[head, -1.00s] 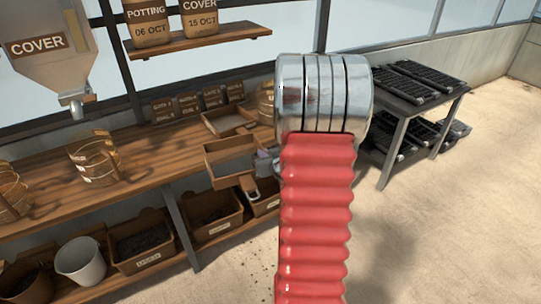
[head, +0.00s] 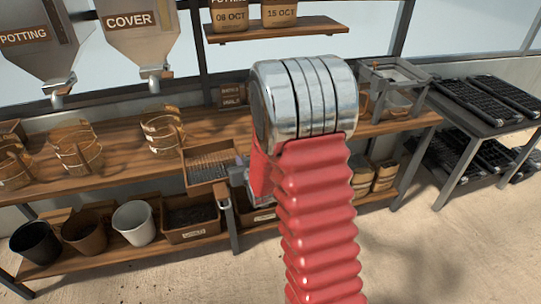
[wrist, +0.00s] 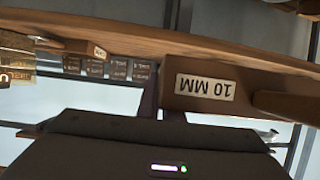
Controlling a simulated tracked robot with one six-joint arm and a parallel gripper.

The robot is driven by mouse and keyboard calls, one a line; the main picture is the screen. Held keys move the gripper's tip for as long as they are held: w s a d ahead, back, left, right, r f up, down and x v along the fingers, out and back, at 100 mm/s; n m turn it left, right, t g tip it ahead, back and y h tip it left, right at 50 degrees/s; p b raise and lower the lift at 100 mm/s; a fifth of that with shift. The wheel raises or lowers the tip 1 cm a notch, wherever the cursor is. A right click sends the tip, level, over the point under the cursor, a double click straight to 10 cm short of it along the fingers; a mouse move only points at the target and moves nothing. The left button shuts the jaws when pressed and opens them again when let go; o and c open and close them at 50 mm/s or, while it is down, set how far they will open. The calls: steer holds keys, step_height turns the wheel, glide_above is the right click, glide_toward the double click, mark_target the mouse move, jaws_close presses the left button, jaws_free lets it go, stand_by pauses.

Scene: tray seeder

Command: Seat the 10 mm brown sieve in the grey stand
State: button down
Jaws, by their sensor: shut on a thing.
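The brown sieve (head: 207,168), a shallow square frame with a mesh floor, is held out over the front of the bench in the head view. Its 10 MM label (wrist: 206,88) shows upside down in the wrist view. My gripper (wrist: 160,100) is shut on the sieve's edge; in the head view my red and metal arm hides part of it.
The wooden bench (head: 110,160) carries several slatted baskets (head: 163,133) at left. Hoppers (head: 135,30) hang above them, and a shelf (head: 280,30) holds bags. Pots (head: 134,222) and bins (head: 190,220) fill the lower shelf. A dark table (head: 480,118) with black trays stands right. The floor in front is clear.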

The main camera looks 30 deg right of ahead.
mark_target(190, 176)
steer(key=a+y, duration=0.1)
steer(key=a, duration=0.4)
steer(key=w+a+f+n+y, duration=0.1)
steer(key=a, duration=0.5)
steer(key=w+a+n, duration=0.1)
steer(key=a, duration=0.4)
steer(key=shift+a+f+y, duration=0.15)
steer(key=shift+a+y, duration=0.05)
steer(key=shift+y, duration=0.2)
steer(key=shift+a+n, duration=0.3)
steer(key=shift+a, duration=0.1)
